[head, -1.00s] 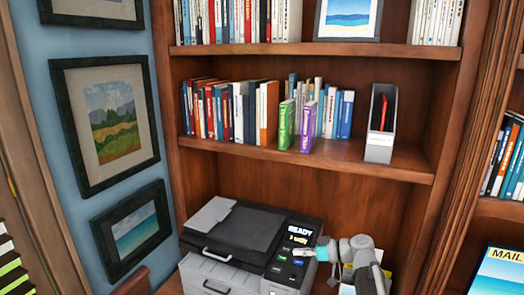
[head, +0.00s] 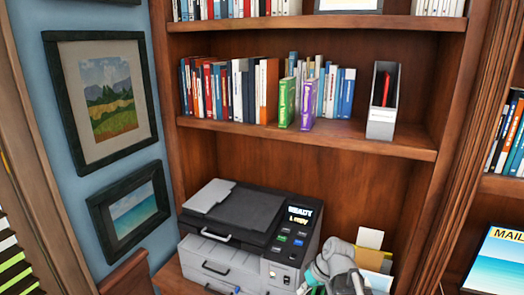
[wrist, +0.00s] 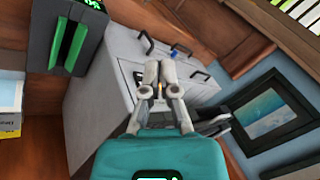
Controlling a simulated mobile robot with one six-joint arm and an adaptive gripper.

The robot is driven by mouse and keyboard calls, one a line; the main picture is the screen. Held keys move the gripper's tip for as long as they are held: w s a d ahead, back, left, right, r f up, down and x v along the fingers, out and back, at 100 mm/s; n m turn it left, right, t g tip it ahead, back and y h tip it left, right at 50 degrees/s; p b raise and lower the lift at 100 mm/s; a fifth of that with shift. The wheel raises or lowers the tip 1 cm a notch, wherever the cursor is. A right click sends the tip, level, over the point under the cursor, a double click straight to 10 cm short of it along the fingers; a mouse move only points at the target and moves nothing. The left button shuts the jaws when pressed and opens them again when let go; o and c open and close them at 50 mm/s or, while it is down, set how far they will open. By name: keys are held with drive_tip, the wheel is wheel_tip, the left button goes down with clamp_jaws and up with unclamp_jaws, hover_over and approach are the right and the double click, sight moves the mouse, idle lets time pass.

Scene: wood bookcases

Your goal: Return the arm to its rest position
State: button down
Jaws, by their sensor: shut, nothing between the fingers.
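My arm (head: 343,268) shows at the bottom of the head view, folded low beside the printer's right front corner. My gripper's teal body (wrist: 150,155) fills the bottom of the wrist view. Its two grey fingers (wrist: 160,72) are together with nothing between them, in front of the grey printer (wrist: 100,85). In the head view the fingertips are not clear. The printer (head: 245,230) has a black top, a lit panel (head: 299,215) reading READY, and front trays with dark handles.
White and yellow papers (head: 372,255) stand behind my arm. Shelves above hold books (head: 225,90) and a grey file holder (head: 383,100). A MAIL sign (head: 500,258) is at right. The wrist view shows a black box with a green slot (wrist: 72,35) and a framed picture (wrist: 270,118).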

drive_tip(key=s+d+f+m+h+b, duration=0.2)
drive_tip(key=s+d+f+m+h, duration=0.1)
drive_tip(key=s+d+f+h, duration=0.1)
drive_tip(key=shift+s+d+f+m+g+h, duration=0.2)
drive_tip(key=shift+d+f+m+g+h, duration=0.15)
drive_tip(key=shift+h, duration=0.35)
drive_tip(key=shift+r, duration=0.1)
idle(0.7)
